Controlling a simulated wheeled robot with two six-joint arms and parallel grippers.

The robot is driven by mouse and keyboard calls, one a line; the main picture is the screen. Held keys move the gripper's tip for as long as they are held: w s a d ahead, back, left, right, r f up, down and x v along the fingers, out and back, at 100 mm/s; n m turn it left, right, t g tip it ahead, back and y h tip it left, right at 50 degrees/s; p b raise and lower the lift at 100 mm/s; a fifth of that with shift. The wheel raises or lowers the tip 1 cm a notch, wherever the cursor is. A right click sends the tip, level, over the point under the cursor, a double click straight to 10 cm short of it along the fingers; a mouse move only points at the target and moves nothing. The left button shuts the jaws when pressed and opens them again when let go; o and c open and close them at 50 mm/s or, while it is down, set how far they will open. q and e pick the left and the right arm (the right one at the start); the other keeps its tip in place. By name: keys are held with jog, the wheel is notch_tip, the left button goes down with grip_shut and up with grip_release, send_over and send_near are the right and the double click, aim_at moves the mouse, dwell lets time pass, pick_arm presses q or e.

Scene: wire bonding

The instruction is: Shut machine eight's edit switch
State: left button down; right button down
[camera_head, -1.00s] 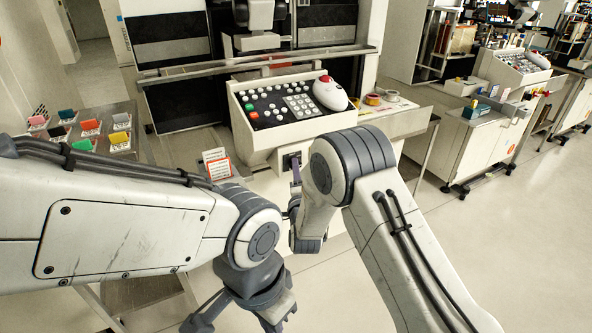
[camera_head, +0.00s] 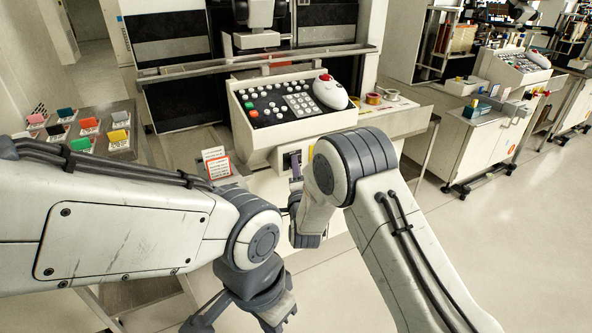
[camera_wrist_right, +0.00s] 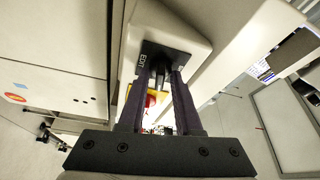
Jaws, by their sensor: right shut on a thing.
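The edit switch (camera_wrist_right: 160,72) is a small dark lever on a black plate marked EDIT (camera_wrist_right: 143,57), under the front of the machine's console. The plate also shows in the head view (camera_head: 288,161), below the keypad console. My right gripper (camera_wrist_right: 161,78) reaches up to it, its two dark fingers on either side of the lever and shut on it. The fingers partly hide the lever, so I cannot tell its position. In the head view my right forearm hides most of that gripper. My left gripper (camera_head: 240,320) hangs low with its fingers spread, away from the console.
The console (camera_head: 290,105) carries several buttons and a white trackball-like unit with a red top (camera_head: 330,92). A small sign (camera_head: 217,163) stands at its left. A side table (camera_head: 125,150) holds coloured blocks. A red and yellow button (camera_wrist_right: 152,98) shows between my right fingers.

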jog(key=n+y+b, duration=0.3)
jog(key=n+b, duration=0.1)
jog(key=n, duration=0.2)
jog(key=n+y+b, duration=0.2)
jog(key=n+b, duration=0.3)
jog(key=n, duration=0.2)
jog(key=n+y+b, duration=0.3)
jog(key=n+b, duration=0.1)
jog(key=n, duration=0.2)
jog(key=shift+w+d+f+n+t+y+b, duration=0.15)
jog(key=shift+d+f+n+t+y+b, duration=0.1)
jog(key=shift+f+n+t+y+b, duration=0.1)
jog(key=shift+r+n, duration=0.1)
jog(key=shift+n, duration=0.25)
jog(key=c, duration=0.9)
grip_release()
jog(key=p+v, duration=0.1)
jog(key=v, duration=0.9)
jog(key=shift+s, duration=0.2)
jog(key=shift+d, duration=0.1)
